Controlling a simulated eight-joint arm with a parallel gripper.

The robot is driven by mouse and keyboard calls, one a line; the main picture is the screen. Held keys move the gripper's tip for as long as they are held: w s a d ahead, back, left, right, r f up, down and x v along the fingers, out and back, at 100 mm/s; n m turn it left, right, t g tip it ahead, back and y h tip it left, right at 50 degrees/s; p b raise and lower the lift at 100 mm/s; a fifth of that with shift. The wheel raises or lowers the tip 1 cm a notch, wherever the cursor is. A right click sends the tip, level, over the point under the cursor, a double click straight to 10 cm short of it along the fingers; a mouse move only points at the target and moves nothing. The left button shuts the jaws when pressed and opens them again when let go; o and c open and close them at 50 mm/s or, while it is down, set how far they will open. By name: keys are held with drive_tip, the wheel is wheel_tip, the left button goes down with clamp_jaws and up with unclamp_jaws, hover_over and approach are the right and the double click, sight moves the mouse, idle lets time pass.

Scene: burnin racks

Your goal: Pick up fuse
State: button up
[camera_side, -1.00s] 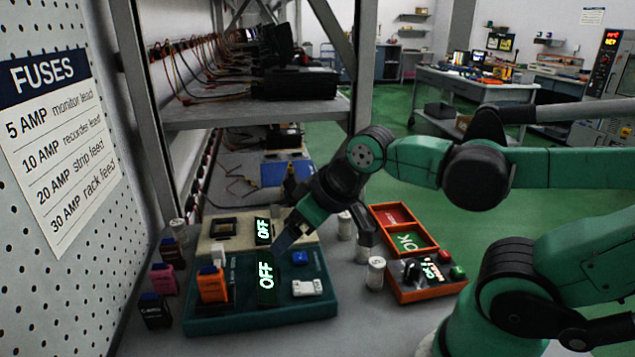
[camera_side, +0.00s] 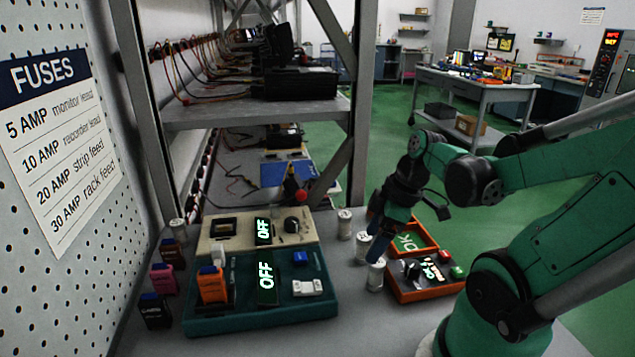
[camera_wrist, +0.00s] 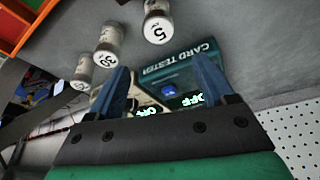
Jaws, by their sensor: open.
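Several white-and-clear cylindrical fuses stand upright on the bench. In the side view, one (camera_side: 376,274) is by the orange box, one (camera_side: 362,247) is behind it, and a third (camera_side: 345,223) is farther back. In the wrist view, the fuse marked 5 (camera_wrist: 158,22) is at the top, the one marked 30 (camera_wrist: 108,46) is left of it, and another (camera_wrist: 82,72) is lower left, its mark unclear. My gripper (camera_side: 376,240) is open, blue fingers pointing down, above the near fuses and partly hiding them. No fuse lies between its fingers (camera_wrist: 161,66).
A teal card tester (camera_side: 260,318) and a beige tester (camera_side: 215,240), both reading OFF, stand to the left. Orange boxes (camera_side: 425,293) are right of the fuses. A shelf post (camera_side: 357,100) rises behind. Small coloured blocks (camera_side: 155,312) stand at the far left.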

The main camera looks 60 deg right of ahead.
sight(381, 262)
drive_tip(key=s, duration=0.1)
drive_tip(key=d+n+y, duration=0.1)
drive_tip(key=s+f+n, duration=0.1)
drive_tip(key=shift+s+d, duration=0.25)
drive_tip(key=shift+s, duration=0.1)
drive_tip(key=shift+x, duration=2.6)
clamp_jaws()
